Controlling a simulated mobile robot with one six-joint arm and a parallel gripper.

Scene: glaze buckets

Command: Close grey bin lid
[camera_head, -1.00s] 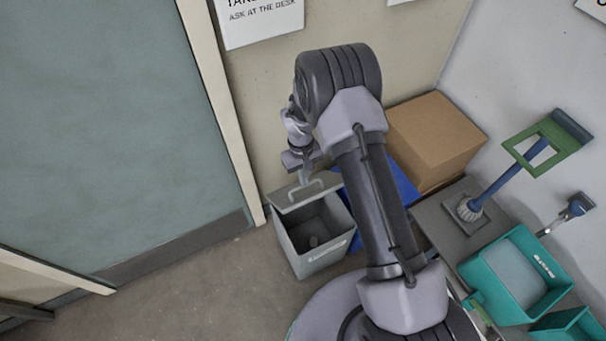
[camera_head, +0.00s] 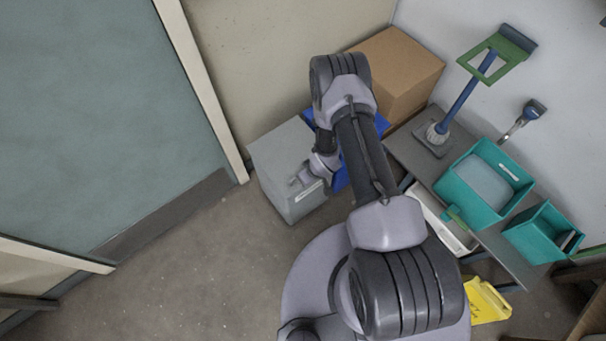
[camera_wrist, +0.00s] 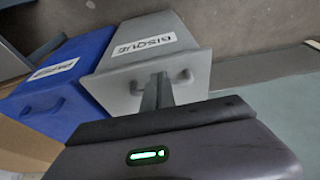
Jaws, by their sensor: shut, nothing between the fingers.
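The grey bin (camera_head: 294,207) stands on the floor by the wall in the head view. Its grey lid (camera_head: 275,148) lies flat over the top, and no opening shows. In the wrist view the bin (camera_wrist: 172,25) has a white label reading "BISQUE", and the lid (camera_wrist: 110,90) carries a small grey handle (camera_wrist: 185,76). My gripper (camera_head: 300,180) is over the lid's front part, close to the handle. In the wrist view its fingers (camera_wrist: 158,80) are together and empty, in front of the handle. I cannot tell whether they touch the lid.
A blue bin (camera_wrist: 60,95) stands right beside the grey one. A cardboard box (camera_head: 398,65) is behind it. The floor left of the bin is clear.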

